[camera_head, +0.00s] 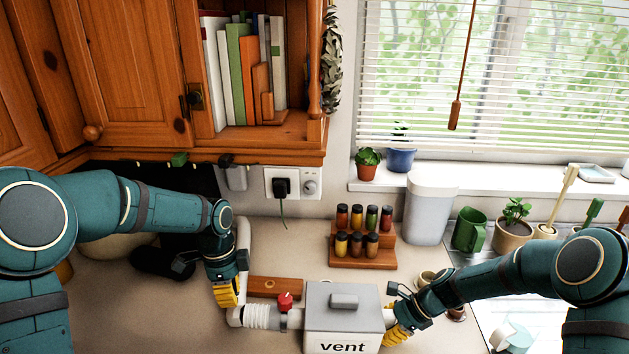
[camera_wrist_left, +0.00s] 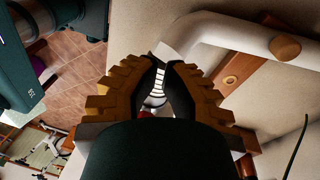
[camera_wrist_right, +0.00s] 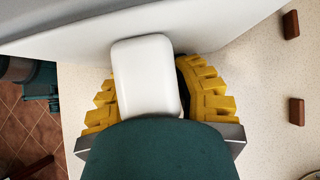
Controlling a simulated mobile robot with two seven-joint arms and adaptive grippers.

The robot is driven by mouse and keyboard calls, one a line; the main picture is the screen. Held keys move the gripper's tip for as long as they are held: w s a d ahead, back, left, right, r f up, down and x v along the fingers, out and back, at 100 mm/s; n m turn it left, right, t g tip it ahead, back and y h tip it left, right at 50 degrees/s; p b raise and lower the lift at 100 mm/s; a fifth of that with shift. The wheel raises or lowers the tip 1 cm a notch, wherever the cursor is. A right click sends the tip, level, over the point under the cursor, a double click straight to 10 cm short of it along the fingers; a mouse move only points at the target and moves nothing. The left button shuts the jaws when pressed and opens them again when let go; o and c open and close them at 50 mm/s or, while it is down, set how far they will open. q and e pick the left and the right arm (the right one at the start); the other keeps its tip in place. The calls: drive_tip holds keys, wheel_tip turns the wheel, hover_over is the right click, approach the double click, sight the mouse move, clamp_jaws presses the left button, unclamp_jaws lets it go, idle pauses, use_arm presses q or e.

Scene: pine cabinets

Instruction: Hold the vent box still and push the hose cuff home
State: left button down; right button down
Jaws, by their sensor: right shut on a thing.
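The grey vent box (camera_head: 330,300), marked "vent", stands on the counter; its side also fills the top of the right wrist view (camera_wrist_right: 60,30). My right gripper (camera_head: 392,332) is shut on a white rounded handle (camera_wrist_right: 146,75) at the box's right side. The ribbed white hose (camera_head: 262,316) lies left of the box, and a smooth cuff (camera_head: 295,320) sits between its ribs and the box. I cannot tell how far the cuff is seated. A red knob (camera_head: 285,301) is above the cuff. My left gripper (camera_head: 229,303) is partly open at the hose's left end, with ribs (camera_wrist_left: 153,97) showing between its fingers.
A white pipe (camera_wrist_left: 235,32) runs beside my left gripper. A wooden block (camera_head: 275,287) lies behind the hose. A wall socket (camera_head: 281,183) has a black plug.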

sight(247, 315)
use_arm(q)
drive_tip(key=s+f+n+g+h, duration=0.1)
drive_tip(key=f+n+h, duration=0.1)
drive_tip(key=s+f+n+g+h, duration=0.1)
drive_tip(key=f+n+h, duration=0.1)
drive_tip(key=s+f+n+g+h, duration=0.1)
drive_tip(key=n+h, duration=0.1)
drive_tip(key=shift+a+f+n+h, duration=0.4)
use_arm(e)
drive_tip(key=shift+w+a, duration=0.1)
use_arm(q)
drive_tip(key=shift+w+a+f+n+h, duration=0.1)
drive_tip(key=shift+f+n+h, duration=0.2)
drive_tip(key=shift+n+h, duration=0.7)
drive_tip(key=w+a+n+t+h, duration=0.1)
drive_tip(key=n+h, duration=0.1)
drive_tip(key=w+a+n+t+h, duration=0.1)
drive_tip(key=a+n+t+h, duration=0.1)
drive_tip(key=h, duration=0.1)
drive_tip(key=a+n+t+h, duration=0.1)
drive_tip(key=n+t+h, duration=0.1)
drive_tip(key=n, duration=0.1)
drive_tip(key=shift+w+a+f, duration=0.25)
drive_tip(key=shift+w+f, duration=0.15)
drive_tip(key=shift+w+d+h, duration=0.1)
drive_tip(key=shift+d+h, duration=0.2)
drive_tip(key=shift+d, duration=0.05)
drive_tip(key=shift+w+d+f, duration=0.15)
drive_tip(key=shift+d, duration=2.4)
drive_tip(key=shift+d, duration=1.3)
